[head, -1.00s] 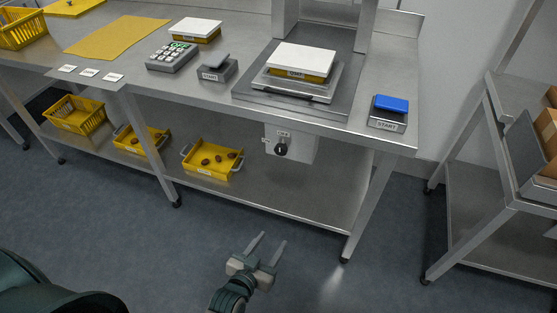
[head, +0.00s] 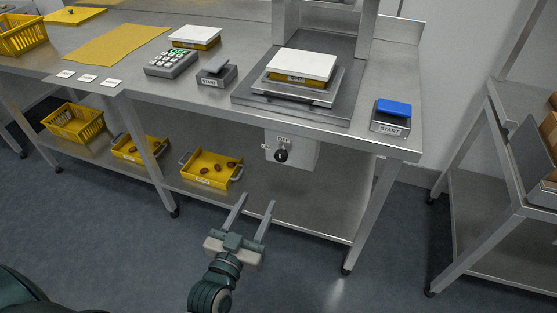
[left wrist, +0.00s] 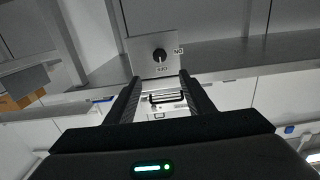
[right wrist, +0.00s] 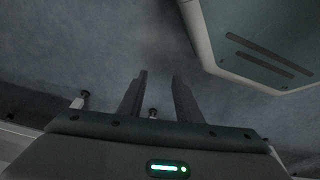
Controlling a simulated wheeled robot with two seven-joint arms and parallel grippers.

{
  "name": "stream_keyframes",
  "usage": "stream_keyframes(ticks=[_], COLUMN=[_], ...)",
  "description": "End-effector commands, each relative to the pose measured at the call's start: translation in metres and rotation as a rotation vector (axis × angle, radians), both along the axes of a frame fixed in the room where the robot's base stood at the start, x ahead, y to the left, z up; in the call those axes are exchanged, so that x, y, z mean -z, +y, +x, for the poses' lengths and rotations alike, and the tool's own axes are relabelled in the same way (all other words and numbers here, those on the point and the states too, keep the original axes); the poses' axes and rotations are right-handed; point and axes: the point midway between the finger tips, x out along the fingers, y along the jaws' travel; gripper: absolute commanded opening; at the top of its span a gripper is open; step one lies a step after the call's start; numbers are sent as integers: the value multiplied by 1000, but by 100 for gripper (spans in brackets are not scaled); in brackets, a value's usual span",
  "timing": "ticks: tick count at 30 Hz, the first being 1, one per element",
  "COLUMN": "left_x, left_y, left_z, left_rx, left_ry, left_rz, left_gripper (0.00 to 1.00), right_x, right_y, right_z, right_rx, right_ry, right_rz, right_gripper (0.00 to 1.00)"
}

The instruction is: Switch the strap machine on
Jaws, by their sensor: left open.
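The strap machine's grey switch box (head: 305,155) hangs under the table's front edge, below the machine's metal frame (head: 364,50). Its round black knob (head: 282,156) has a light mark toward the upper label, which looks like OFF; another label is on its left. In the left wrist view the knob (left wrist: 160,55) appears upside down, its mark toward the lower label, with ON at right. My left gripper (head: 257,203) is open and empty, in front of and below the box, apart from it. My right gripper (right wrist: 160,80) is open and empty over the floor.
A white-topped yellow box (head: 303,65) sits on the machine's plate. A blue START button (head: 394,107) stands at the table's right end. The lower shelf (head: 310,215) holds yellow trays, one with dates (head: 205,182). A rack (head: 480,185) stands at right.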

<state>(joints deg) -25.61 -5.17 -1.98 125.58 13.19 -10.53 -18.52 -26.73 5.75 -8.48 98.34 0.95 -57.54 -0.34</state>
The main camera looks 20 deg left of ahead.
Motion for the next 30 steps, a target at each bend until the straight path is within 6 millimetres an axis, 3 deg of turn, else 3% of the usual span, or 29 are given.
stream_keyframes(ticks=[8, 30], left_x=[-1, -1], left_y=[-1, -5], left_z=[25, 146], left_rx=[0, 0], left_ry=[-3, -1], left_rz=[-2, -2], left_gripper=[48, 48], right_x=[4, 19], right_y=[0, -2], right_z=[-1, -6], right_rx=[0, 1], right_ry=[1, 2], right_rz=[0, 0], right_gripper=[31, 31])
